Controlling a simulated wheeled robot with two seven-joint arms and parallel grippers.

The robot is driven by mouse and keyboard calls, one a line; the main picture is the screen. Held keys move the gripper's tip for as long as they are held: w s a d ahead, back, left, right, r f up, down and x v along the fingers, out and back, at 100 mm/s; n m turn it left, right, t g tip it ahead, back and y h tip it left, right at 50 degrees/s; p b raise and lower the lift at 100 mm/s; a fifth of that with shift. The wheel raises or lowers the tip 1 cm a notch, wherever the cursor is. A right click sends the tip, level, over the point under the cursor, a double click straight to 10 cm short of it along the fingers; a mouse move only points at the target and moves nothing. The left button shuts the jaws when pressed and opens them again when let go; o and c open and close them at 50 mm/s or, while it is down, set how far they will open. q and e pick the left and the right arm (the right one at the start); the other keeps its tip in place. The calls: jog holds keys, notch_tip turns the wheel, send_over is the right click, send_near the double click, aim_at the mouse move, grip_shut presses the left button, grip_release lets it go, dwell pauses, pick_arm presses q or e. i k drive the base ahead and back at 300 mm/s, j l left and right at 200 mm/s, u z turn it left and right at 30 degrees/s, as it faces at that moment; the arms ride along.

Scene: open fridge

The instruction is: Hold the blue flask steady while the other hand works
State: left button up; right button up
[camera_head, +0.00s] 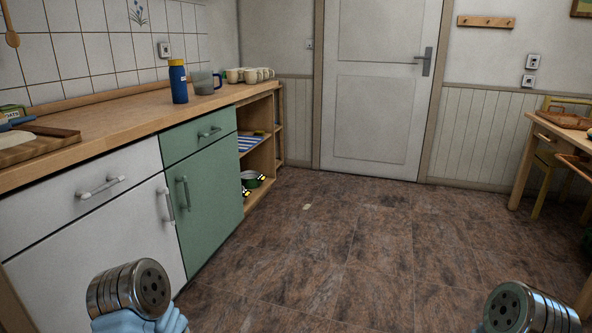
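The blue flask (179,84) with a yellow lid stands upright on the wooden counter, in the upper left of the head view. It stands apart from my arms, and nothing is holding it. Two metal, round-ended parts of my arms show at the bottom left and bottom right edges. No gripper fingers show on either side, so I cannot see my grippers.
A grey mug (203,83) stands just right of the flask, with several cream cups (248,75) beyond. A cutting board (35,146) lies on the counter (110,116) at left. A table (540,128) stands at right.

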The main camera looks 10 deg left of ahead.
aim_at(176, 74)
jog(key=i+u, duration=0.1)
jog(key=i, duration=0.4)
jog(key=i+l+u, duration=0.1)
jog(key=i, duration=0.45)
jog(key=i+l+u, duration=0.1)
jog(key=i, duration=0.4)
